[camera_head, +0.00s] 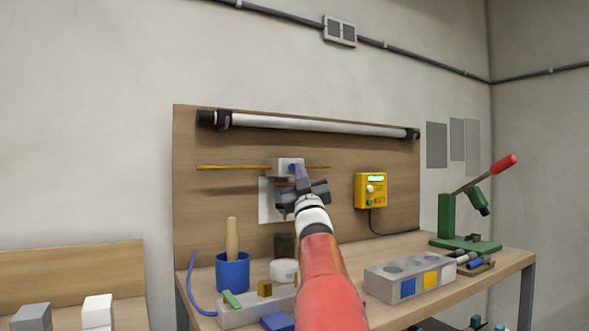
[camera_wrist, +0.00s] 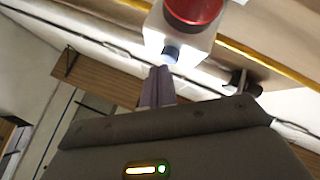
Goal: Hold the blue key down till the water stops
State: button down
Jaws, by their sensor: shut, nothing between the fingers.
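A white box (camera_head: 283,165) is mounted on a brown pipe on the wooden backboard. In the wrist view the box (camera_wrist: 205,45) carries a large red round part (camera_wrist: 193,8) and a small dark blue key (camera_wrist: 171,53) at its lower edge. My gripper (camera_wrist: 160,72) is shut and empty, its fingertips just below the blue key; I cannot tell whether they touch it. In the head view my gripper (camera_head: 298,169) is in front of the box and hides part of it. I cannot make out any running water.
The bench below holds a blue cup (camera_head: 232,272), a grey block with round recesses (camera_head: 385,283) and a green lever press (camera_head: 446,216). A yellow meter (camera_head: 370,190) hangs right of my arm, and a tube lamp (camera_head: 310,125) runs above.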

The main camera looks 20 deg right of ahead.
jog(key=shift+w+a, duration=0.1)
jog(key=shift+w, duration=0.3)
dwell(0.4)
jog(key=shift+s, duration=0.1)
jog(key=shift+s+d+b, duration=0.2)
jog(key=shift+s+b, duration=0.45)
jog(key=shift+s+d+b, duration=0.25)
jog(key=shift+s+b, duration=0.75)
jog(key=shift+s, duration=0.25)
jog(key=shift+s+d+b, duration=0.2)
jog(key=shift+s+b, duration=0.8)
jog(key=shift+s, duration=0.25)
